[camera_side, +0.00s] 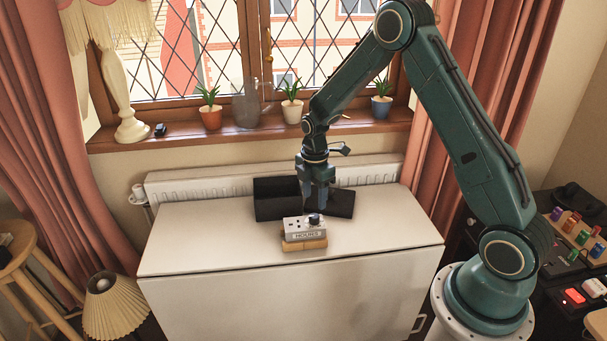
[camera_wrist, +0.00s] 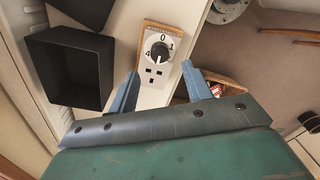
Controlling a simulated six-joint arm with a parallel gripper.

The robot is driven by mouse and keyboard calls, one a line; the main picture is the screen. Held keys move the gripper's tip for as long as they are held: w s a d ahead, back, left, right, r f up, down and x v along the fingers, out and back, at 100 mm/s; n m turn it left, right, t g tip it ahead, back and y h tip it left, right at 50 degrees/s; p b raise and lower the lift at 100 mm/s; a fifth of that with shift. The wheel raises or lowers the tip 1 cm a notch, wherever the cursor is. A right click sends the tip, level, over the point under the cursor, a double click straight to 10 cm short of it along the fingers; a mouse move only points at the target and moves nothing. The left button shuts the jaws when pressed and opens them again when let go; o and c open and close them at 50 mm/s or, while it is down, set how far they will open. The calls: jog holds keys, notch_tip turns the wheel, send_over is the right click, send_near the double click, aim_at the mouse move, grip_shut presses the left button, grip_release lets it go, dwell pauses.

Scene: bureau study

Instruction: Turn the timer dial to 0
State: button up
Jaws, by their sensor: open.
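The timer (camera_side: 304,236) is a white socket box marked HOURS on a wooden block, standing on the white cabinet top. Its round dark dial (camera_side: 314,219) faces up; it also shows in the wrist view (camera_wrist: 159,52) with the marks 0, 1 and 4 around it. I cannot tell for sure which mark the dial points to. My gripper (camera_side: 317,208) points down just above and behind the dial. In the wrist view my gripper (camera_wrist: 160,72) is open and empty, its fingers apart on either side of the timer's socket face in the picture.
A black open box (camera_side: 277,208) and its black lid or panel (camera_side: 333,205) lie behind the timer. A radiator (camera_side: 220,182) and a sill with potted plants (camera_side: 292,106) stand at the back. The white cabinet top (camera_side: 205,245) is clear left of the timer.

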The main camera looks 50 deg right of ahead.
aim_at(314, 215)
notch_tip(314, 215, up, 7)
dwell(0.3)
jog(key=shift+r, duration=0.1)
jog(key=s+a+r+m+t, duration=0.1)
jog(key=s+a+r+m, duration=0.3)
jog(key=r, duration=0.4)
jog(key=s+a+r+m+t, duration=0.2)
jog(key=s+a+r+m, duration=0.1)
jog(key=s+r, duration=0.4)
jog(key=s+a+r+m+t, duration=0.1)
jog(key=s+a+r+m, duration=0.1)
jog(key=s, duration=0.5)
jog(key=s+a+r+m+t, duration=0.1)
jog(key=s+a+r+m, duration=0.1)
jog(key=s+m, duration=0.3)
jog(key=s, duration=0.3)
jog(key=shift+s+a+m+t, duration=0.2)
jog(key=shift+a+m+t, duration=0.1)
jog(key=shift+t, duration=0.1)
